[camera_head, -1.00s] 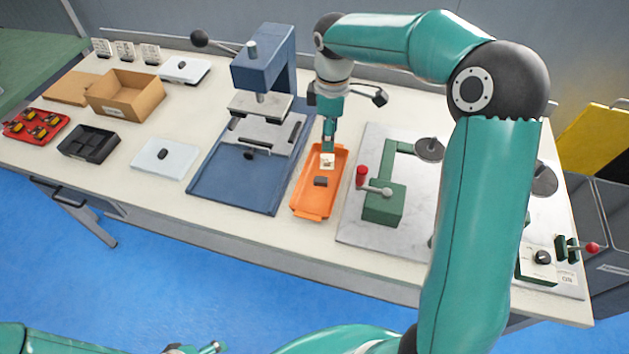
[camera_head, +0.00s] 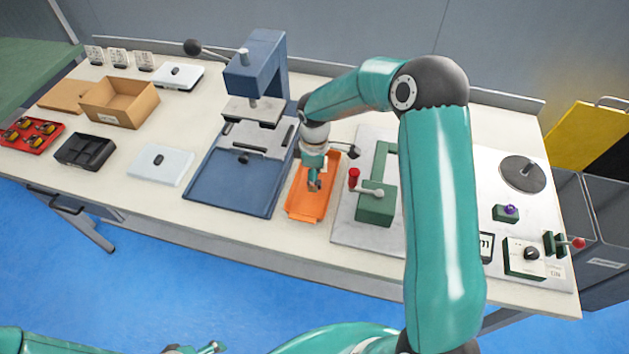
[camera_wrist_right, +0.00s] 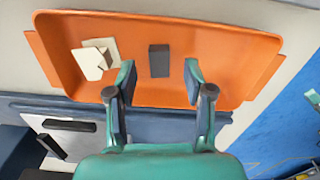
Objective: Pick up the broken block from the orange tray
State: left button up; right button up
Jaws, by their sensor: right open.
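The orange tray (camera_head: 299,205) lies on the bench between the blue press and the grey plate. In the right wrist view the tray (camera_wrist_right: 225,60) holds a dark grey block (camera_wrist_right: 159,60) and a cream piece with a pale flat part (camera_wrist_right: 92,60). I cannot tell which is broken. My right gripper (camera_head: 314,184) is low over the tray, pointing down. In its wrist view the gripper (camera_wrist_right: 158,72) is open and empty, with the dark block in line with the gap between its fingers. In the head view the gripper hides both pieces. Part of my left arm (camera_head: 195,349) shows at the bottom edge.
The blue press (camera_head: 258,75) stands left of the tray. A green fixture with a red-knobbed lever (camera_head: 375,205) stands close on the right. Further left are a white pad (camera_head: 160,165), a black divided tray (camera_head: 84,150) and a cardboard box (camera_head: 120,102).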

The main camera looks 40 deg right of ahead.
jog(key=shift+f, duration=0.8)
grip_shut()
jog(key=shift+r, duration=0.15)
